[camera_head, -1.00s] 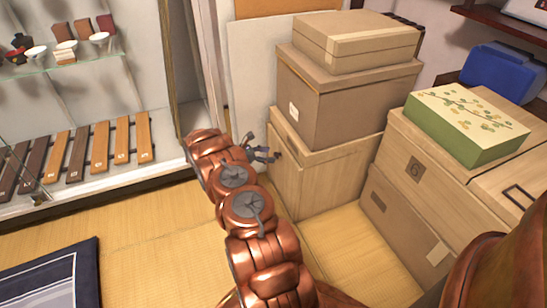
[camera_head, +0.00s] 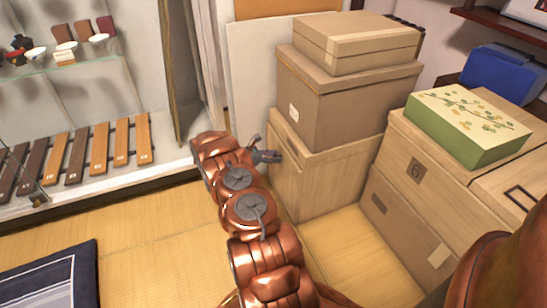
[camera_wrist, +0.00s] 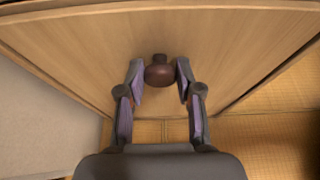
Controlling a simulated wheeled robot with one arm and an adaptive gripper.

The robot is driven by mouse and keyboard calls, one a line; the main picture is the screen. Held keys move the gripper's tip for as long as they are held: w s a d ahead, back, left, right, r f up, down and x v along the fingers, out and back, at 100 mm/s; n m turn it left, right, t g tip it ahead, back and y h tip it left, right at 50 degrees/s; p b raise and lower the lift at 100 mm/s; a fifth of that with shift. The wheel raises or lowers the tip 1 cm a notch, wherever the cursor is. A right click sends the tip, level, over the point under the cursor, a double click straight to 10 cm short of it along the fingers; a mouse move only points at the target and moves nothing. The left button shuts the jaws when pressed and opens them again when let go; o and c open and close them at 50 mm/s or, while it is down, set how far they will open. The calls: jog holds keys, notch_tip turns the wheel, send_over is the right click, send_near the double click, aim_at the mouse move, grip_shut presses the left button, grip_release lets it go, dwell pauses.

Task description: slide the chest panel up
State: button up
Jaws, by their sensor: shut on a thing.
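The chest panel (camera_head: 284,183) is the light wooden front of a low chest below a brown box in the head view. Its bare wood fills the upper wrist view (camera_wrist: 75,42). A dark brown round knob (camera_wrist: 159,74) stands out from the panel. My gripper (camera_wrist: 160,70) is shut on the knob, with one finger on each side. In the head view my gripper (camera_head: 275,157) is at the panel's face. The panel's lower edge shows just above the tatami floor, and I cannot see a gap there.
A brown box (camera_head: 340,107) and a flatter box (camera_head: 355,42) are stacked on the chest. More boxes (camera_head: 410,190) and a green box (camera_head: 468,127) stand at the right. A glass-shelved display (camera_head: 80,100) is at the left.

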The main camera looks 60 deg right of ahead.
grip_shut()
notch_tip(320, 180, up, 28)
jog(key=p, duration=1.3)
jog(key=shift+f, duration=0.25)
jog(key=o, duration=1)
grip_release()
jog(key=shift+a, duration=0.1)
jog(key=v, duration=1.2)
